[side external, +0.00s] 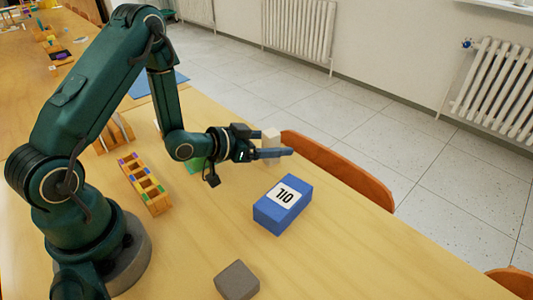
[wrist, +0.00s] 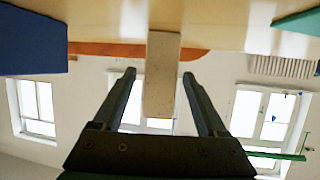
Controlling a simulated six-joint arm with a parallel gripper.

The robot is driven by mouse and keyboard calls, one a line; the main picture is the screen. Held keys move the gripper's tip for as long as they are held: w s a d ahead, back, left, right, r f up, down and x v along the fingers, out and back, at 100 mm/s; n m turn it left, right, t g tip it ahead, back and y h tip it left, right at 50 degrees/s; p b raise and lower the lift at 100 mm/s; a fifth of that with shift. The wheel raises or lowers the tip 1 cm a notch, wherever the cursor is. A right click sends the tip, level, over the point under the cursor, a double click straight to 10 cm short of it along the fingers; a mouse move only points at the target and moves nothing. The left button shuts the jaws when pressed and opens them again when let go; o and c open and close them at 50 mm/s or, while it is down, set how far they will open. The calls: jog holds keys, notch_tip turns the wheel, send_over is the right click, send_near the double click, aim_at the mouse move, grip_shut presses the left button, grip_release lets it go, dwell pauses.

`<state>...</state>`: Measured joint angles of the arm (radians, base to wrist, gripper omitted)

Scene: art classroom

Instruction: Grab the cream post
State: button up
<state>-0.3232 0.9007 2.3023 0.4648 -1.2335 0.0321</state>
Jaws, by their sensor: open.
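The cream post (wrist: 163,75) stands upright on the table and appears between my two open fingers in the wrist view, with a gap on each side. Its top end shows between the fingers, and its foot meets the table beyond the fingertips. In the side view the cream post (side external: 270,134) shows above my fingers, which hide part of it. My gripper (side external: 278,153) is level, open and holds nothing; it also shows in the wrist view (wrist: 159,74).
A grey block (side external: 237,280) is at the front. A wooden rack (side external: 146,184) and a green item (side external: 195,165) are on the table. An orange chair back (side external: 340,170) stands at the table's far edge.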

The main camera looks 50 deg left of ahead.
jog(key=shift+x, duration=1.6)
jog(key=shift+c, duration=0.3)
grip_shut()
